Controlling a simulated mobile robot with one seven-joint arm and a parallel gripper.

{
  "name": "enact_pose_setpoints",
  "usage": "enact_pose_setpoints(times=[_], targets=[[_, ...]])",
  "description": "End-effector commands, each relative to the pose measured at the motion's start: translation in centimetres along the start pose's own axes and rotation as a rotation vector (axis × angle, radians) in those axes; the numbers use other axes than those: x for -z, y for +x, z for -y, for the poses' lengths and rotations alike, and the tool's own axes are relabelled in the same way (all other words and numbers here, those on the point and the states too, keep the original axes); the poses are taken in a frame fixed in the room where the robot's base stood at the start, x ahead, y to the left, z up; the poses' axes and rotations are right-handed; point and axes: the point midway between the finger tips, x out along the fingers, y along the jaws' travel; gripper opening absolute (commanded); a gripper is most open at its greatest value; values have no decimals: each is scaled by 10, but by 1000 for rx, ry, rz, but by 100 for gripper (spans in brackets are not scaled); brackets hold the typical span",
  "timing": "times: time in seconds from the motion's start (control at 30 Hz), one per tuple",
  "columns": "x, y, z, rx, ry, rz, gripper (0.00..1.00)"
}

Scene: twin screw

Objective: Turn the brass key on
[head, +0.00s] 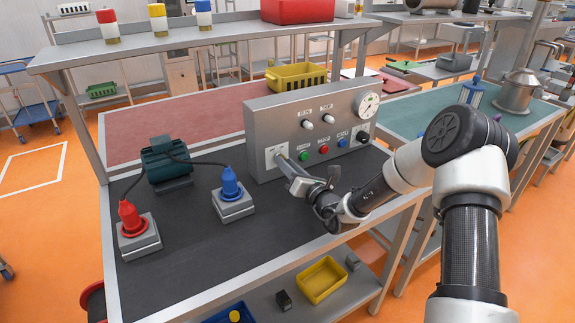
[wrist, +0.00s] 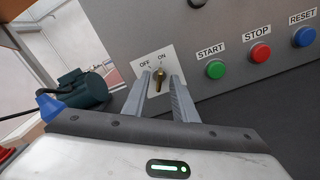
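The brass key (wrist: 159,77) sits in a switch on a white plate marked OFF and ON, low on the left part of the grey control panel (head: 257,120). In the wrist view its top is near the two labels, and its exact setting is hard to tell. My gripper (wrist: 162,82) is at the plate, with one finger on each side of the key. The fingers look apart, with a gap around the key, and I see no clear contact. In the head view my gripper (head: 284,160) reaches the panel's lower left and hides the key.
Right of the key are a green START button (wrist: 216,69), a red STOP button (wrist: 260,53) and a blue RESET button (wrist: 304,37). A dark green motor (head: 167,163), a blue plug (head: 230,182) and a red plug (head: 130,216) stand left on the dark bench top (head: 180,275).

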Motion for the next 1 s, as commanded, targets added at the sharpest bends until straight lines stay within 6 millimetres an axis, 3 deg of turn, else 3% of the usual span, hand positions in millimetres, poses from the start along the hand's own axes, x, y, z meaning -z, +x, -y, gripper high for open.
enact_pose_setpoints(times=[0.27,0.43,1.0], targets=[[-1,-1,0,-1,-2,2,25],[-1,-16,0,0,-2,0,25],[-1,-146,1,3,0,1,25]])
